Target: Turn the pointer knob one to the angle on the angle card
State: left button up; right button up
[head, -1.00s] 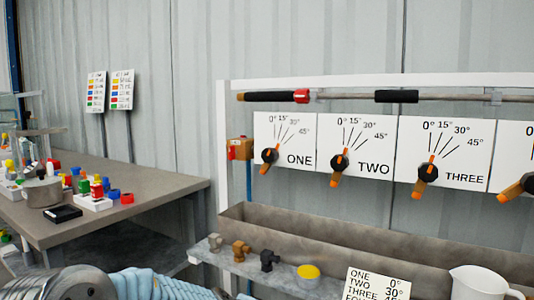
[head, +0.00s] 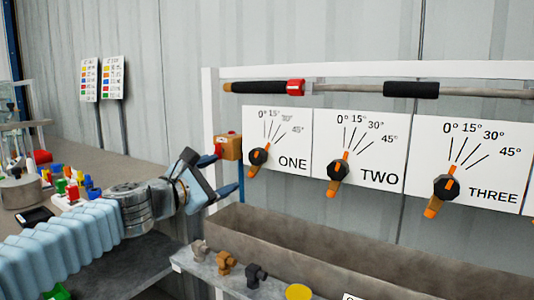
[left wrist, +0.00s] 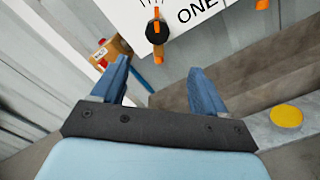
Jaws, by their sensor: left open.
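Pointer knob one (head: 258,157) is a black knob with an orange pointer on the white plate marked ONE (head: 291,162). Its orange mark tilts up and slightly right, and its orange handle hangs down-left. I cannot tell the exact angle. My left gripper (head: 228,170) is open and empty, left of the knob and apart from it. In the left wrist view, knob one (left wrist: 157,30) lies beyond the gap between the blue fingertips (left wrist: 158,67). Only the top edge of the angle card (head: 350,297) shows, and its text is cut off. My right gripper is out of view.
Knobs two (head: 337,171) and three (head: 446,187) sit to the right. An orange-brown box with a red part (head: 229,147) is close to the left gripper. A trough (head: 330,250) and a shelf with fittings and a yellow disc (head: 298,292) run below.

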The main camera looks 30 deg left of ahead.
aim_at(254, 158)
pick_arm(q)
jog(key=w, duration=0.9)
jog(key=w+d, duration=0.1)
jog(key=w, duration=0.4)
jog(key=shift+w+r, duration=0.2)
jog(key=shift+r, duration=0.1)
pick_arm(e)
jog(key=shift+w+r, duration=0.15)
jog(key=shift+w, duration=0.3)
pick_arm(q)
jog(key=shift+c, duration=0.4)
